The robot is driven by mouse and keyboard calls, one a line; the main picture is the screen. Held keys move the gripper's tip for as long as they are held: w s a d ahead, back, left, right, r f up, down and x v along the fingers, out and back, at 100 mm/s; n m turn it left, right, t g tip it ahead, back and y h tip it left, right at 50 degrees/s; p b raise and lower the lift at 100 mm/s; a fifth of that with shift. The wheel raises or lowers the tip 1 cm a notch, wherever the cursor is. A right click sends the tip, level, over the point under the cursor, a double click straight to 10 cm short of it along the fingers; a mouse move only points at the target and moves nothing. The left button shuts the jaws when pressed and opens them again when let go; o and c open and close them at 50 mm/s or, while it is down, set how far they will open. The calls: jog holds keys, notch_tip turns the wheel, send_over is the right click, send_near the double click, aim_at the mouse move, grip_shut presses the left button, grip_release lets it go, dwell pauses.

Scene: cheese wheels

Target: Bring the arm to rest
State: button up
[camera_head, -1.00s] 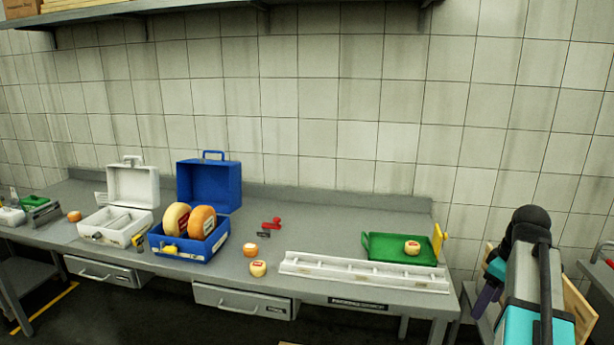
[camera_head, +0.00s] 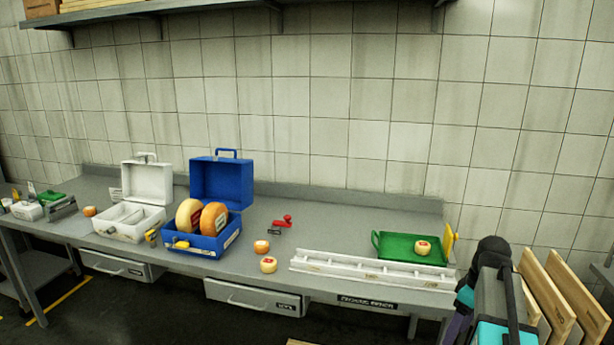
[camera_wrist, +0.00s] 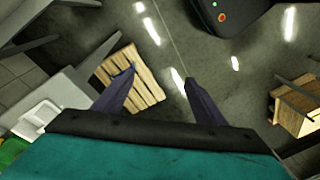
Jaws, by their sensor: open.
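My gripper shows in the wrist view (camera_wrist: 158,80) with its two dark fingers apart and nothing between them. It hangs over the open floor, clear of the bench. In the head view my arm (camera_head: 495,290) is folded at the lower right, beside the right end of the steel bench (camera_head: 330,210). The fingertips are hidden in the head view.
On the bench stand a blue case (camera_head: 222,185) holding two cheese wheels, an open white case (camera_head: 130,218), a white rack (camera_head: 370,268) and a green tray (camera_head: 388,240) with a small cheese. Wooden boards (camera_head: 580,293) stand close right of my arm. A wooden pallet (camera_wrist: 140,85) lies on the floor.

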jog(key=s+a+f+g, duration=0.1)
jog(key=s+a+f, duration=0.2)
jog(key=a+f, duration=0.4)
jog(key=s+a+f+n+g, duration=0.15)
jog(key=s+a+f, duration=0.25)
jog(key=f, duration=0.6)
jog(key=s+a+f+g, duration=0.2)
jog(key=s+a+f, duration=0.1)
jog(key=a+f, duration=0.4)
jog(key=s+a+f+m+h, duration=0.1)
jog(key=s+f+m, duration=0.3)
jog(key=s+f, duration=0.6)
jog(key=s+a+f+m+h, duration=0.1)
jog(key=s+a+f+m, duration=0.3)
jog(key=s+f, duration=0.6)
jog(key=shift+s+f+m+g+b, duration=0.35)
jog(key=shift+s+m+g, duration=0.1)
jog(key=shift+s+m, duration=0.15)
